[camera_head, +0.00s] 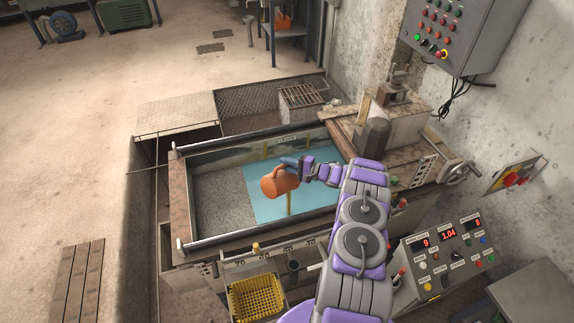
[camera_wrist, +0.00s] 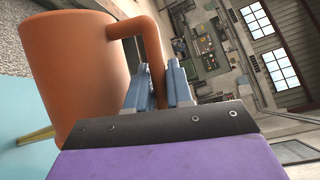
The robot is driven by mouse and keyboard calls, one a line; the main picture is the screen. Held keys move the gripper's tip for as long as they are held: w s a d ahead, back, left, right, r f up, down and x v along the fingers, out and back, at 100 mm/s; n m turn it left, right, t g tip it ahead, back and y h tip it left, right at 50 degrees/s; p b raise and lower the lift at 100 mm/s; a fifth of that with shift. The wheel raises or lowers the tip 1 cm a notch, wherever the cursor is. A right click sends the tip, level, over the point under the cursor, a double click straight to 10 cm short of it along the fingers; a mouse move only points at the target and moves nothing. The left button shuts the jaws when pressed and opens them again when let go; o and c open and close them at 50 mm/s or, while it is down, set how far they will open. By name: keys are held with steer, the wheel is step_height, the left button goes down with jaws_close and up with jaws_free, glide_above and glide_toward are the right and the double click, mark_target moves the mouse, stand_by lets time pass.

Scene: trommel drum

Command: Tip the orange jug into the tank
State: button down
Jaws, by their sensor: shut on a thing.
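The orange jug (camera_head: 279,182) hangs over the tank (camera_head: 180,201) in the head view, tilted to one side. The tank holds blue liquid and a grey gravelly area on its left. My gripper (camera_head: 297,166) is shut on the jug's handle, at the jug's right. In the wrist view the jug (camera_wrist: 80,75) fills the left side, and my gripper (camera_wrist: 160,88) has its two blue fingers around the handle. The jug's inside and contents are hidden, and no stream shows.
A yellow basket (camera_head: 256,297) stands at the tank's front. A control panel (camera_head: 445,255) is at the right, below a wall box (camera_head: 445,30). Machinery (camera_head: 390,125) sits at the tank's right end. Another orange container (camera_head: 283,22) is on a far shelf. Open floor lies left.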

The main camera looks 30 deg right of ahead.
mark_target(279, 168)
stand_by(0.3)
